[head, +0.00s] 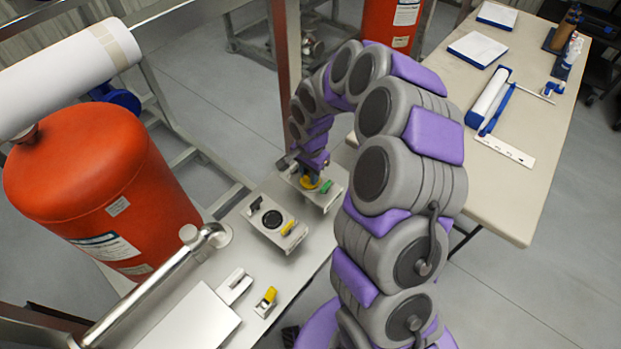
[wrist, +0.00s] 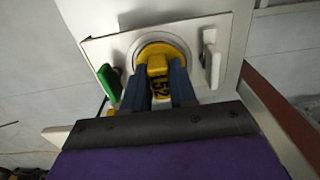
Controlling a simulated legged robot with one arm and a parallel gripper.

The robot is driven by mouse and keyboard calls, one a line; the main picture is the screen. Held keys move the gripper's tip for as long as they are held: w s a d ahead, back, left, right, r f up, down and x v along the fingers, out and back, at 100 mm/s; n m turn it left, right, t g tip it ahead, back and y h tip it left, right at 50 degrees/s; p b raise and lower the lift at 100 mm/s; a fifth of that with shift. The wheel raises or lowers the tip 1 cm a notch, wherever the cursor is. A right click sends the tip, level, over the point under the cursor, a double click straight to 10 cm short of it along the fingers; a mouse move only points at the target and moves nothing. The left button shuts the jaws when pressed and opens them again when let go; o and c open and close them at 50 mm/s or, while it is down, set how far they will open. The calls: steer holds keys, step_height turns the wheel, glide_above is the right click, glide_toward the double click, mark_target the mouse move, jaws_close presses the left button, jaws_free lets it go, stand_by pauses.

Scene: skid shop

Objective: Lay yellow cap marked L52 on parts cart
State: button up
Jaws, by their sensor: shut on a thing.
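The yellow cap (wrist: 165,55) shows in the wrist view with a tag whose visible characters read 52. It sits at a round ring on a pale plate (wrist: 115,45). My gripper (wrist: 158,80) has its blue fingers on either side of the cap's grip and is shut on it. In the head view the cap (head: 309,183) is a small yellow patch under my gripper (head: 313,174), at the far end of the skid's pale bench (head: 255,328). I cannot tell whether the cap is seated or lifted slightly. No surface is clearly identifiable as the parts cart.
A green lever (wrist: 108,83) and a white lever (wrist: 211,58) flank the cap. A second plate (head: 265,232) with a black disc is nearer. A red tank (head: 90,190) and bent pipe (head: 150,285) stand left. A beige table (head: 530,150) at right holds several items; its near end is clear.

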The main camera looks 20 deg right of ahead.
jaws_close()
steer(key=shift+r+p, duration=1.15)
steer(key=shift+r, duration=2.35)
steer(key=shift+s, duration=0.1)
